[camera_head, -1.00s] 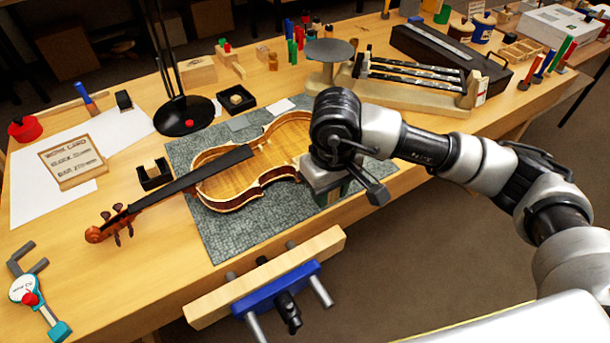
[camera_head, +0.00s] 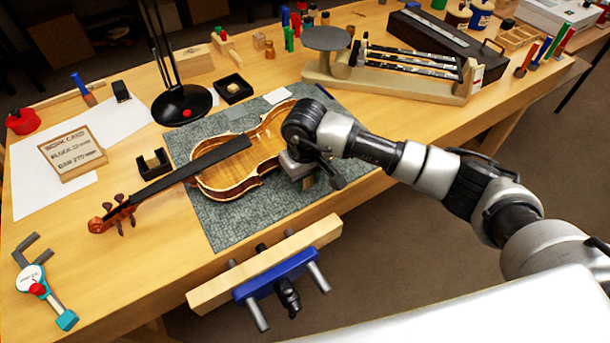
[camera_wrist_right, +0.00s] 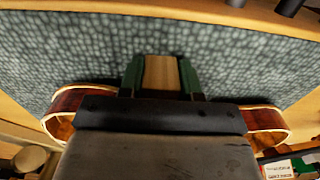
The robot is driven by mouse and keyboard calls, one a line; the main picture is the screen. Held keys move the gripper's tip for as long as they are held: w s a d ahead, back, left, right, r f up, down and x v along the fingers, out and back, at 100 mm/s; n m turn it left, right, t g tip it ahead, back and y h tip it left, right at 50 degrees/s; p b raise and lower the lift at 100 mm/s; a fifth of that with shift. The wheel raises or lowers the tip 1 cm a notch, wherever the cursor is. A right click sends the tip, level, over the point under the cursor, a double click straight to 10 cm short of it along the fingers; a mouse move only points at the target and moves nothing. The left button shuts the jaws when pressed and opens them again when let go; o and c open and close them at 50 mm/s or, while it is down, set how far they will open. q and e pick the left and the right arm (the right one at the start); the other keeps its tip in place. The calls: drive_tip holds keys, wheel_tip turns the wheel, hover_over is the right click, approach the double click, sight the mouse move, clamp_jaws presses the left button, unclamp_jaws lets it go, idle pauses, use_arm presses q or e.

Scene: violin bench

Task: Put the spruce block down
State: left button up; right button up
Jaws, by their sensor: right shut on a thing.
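My right gripper (camera_head: 308,181) is over the right part of the grey-green mat (camera_head: 222,228), close beside the violin body (camera_head: 222,182). In the right wrist view its green fingers (camera_wrist_right: 160,74) are shut on the pale wooden spruce block (camera_wrist_right: 161,73). The mat lies beyond the fingertips; I cannot tell whether the block touches it. The violin, open with its ribs showing, also appears on both sides of the gripper in the wrist view (camera_wrist_right: 264,120). My arm hides part of the violin's right end. My left gripper is out of view.
A vise with a wooden jaw (camera_head: 265,262) is at the bench's front edge. A black lamp base (camera_head: 181,105), a work card (camera_head: 73,153) and a dial caliper (camera_head: 38,283) are to the left. A scale (camera_head: 390,78) stands behind my arm. The front mat is bare.

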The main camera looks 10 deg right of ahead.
drive_tip(key=shift+f, duration=0.15)
drive_tip(key=o, duration=0.9)
